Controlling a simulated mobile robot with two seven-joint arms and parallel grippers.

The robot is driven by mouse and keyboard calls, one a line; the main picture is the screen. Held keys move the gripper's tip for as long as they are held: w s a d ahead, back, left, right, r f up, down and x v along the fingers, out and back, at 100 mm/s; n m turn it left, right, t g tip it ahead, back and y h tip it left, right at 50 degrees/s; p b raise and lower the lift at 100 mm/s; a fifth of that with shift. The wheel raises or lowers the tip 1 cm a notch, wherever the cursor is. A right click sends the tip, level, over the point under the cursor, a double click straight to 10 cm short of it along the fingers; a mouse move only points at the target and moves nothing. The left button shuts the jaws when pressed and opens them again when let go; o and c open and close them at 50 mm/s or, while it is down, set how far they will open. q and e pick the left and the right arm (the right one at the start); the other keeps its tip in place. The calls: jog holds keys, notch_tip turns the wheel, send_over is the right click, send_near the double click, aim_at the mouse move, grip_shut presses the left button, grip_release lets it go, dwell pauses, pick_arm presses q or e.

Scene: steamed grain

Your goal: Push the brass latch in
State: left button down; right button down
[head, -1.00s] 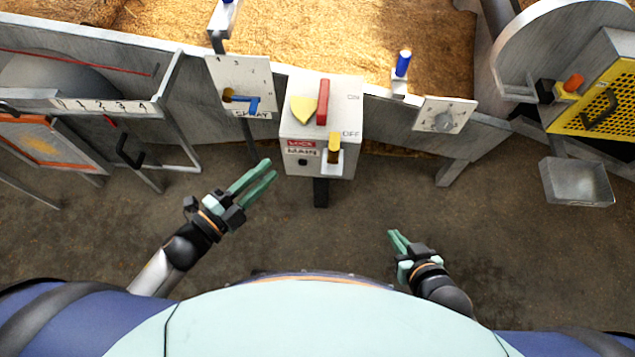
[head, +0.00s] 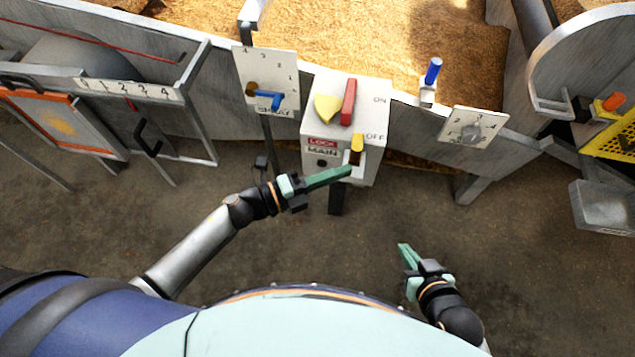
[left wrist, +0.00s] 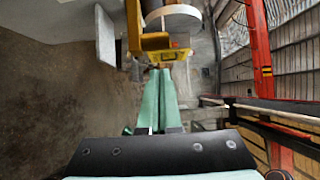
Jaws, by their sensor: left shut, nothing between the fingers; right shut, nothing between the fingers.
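The brass latch (head: 357,149) is a small yellow-gold block in a white bracket on the front of the grey switch box (head: 312,120), below the OFF mark. My left gripper (head: 346,172) is shut and empty. Its fingertips are just below the latch in the head view. In the left wrist view the shut fingers (left wrist: 161,80) point at the yellow latch (left wrist: 155,42); whether they touch it I cannot tell. My right gripper (head: 404,250) is shut and empty, low and to the right, away from the box.
A red lever (head: 348,102) and a yellow pointer (head: 326,107) are on top of the box. A blue handle (head: 268,99) on a numbered plate stands to the left. A dial plate (head: 472,133) and an upright blue handle (head: 433,70) are to the right. The floor in front is clear.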

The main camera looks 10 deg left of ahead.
aim_at(357, 144)
pick_arm(q)
jog(key=shift+w+d, duration=0.25)
jog(key=shift+w, duration=0.95)
